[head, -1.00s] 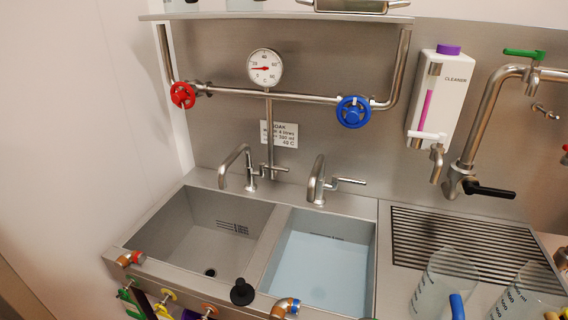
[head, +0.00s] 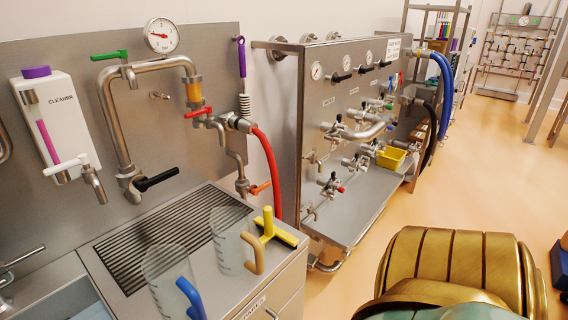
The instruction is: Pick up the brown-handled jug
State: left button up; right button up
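The brown-handled jug (head: 229,243) is clear, with a tan-brown handle (head: 252,254) facing right and toward me. It stands upright on the steel counter in the head view, by the right end of the ribbed drain area. A second clear jug (head: 165,272) with a blue handle (head: 189,298) stands nearer, to its left. Neither of my grippers is in view.
A yellow T-shaped tool (head: 270,230) is close behind the brown handle. The ribbed drainer (head: 150,240) lies behind the jugs. A red hose (head: 270,165) hangs at the counter's right end. A steel valve panel (head: 335,100) stands beyond, with open orange floor right.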

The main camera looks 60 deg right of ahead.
aim_at(233, 239)
jog(key=z, duration=1.4)
